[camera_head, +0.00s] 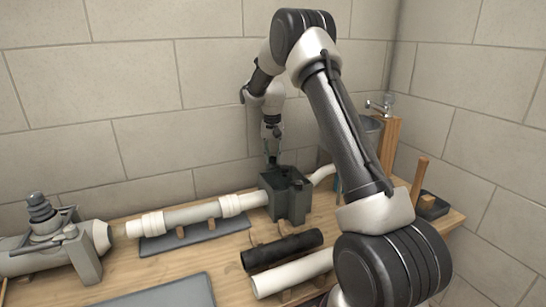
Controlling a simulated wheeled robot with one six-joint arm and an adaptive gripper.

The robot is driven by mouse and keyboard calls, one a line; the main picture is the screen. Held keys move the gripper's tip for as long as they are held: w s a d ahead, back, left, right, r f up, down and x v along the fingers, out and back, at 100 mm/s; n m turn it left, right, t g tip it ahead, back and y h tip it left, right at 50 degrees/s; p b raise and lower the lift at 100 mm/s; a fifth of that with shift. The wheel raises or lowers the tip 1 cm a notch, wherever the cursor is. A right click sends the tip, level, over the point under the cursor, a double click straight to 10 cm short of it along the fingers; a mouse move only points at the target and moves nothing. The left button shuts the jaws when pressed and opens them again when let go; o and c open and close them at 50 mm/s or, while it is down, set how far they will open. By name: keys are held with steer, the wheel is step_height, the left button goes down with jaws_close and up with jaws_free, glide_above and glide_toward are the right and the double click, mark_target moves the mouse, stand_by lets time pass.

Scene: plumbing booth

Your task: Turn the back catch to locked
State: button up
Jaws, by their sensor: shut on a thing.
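A dark grey box-shaped fitting (290,205) stands on the wooden bench, with a white pipe (190,214) running into it from the left. My gripper (272,160) points down at the back left of the fitting's top. It is shut on a small part there, which I take to be the back catch. The catch is mostly hidden by my gripper and too small for me to tell its position.
A black pipe (282,250) and a white pipe (292,274) lie in front of the fitting. A grey clamp with a wide pipe (55,250) is at the left. A mallet (418,184) stands at the right, near a tap (379,106). A tiled wall is close behind.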

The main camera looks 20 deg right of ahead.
mark_target(273, 157)
steer(key=shift+s+f, duration=0.2)
steer(key=shift+f, duration=0.15)
steer(key=o, duration=1.1)
steer(key=shift+c, duration=0.2)
steer(key=shift+w, duration=0.1)
steer(key=shift+r, duration=0.1)
steer(key=shift+r, duration=0.15)
step_height(273, 157, up, 12)
steer(key=shift+f, duration=0.2)
steer(key=shift+w+a, duration=0.1)
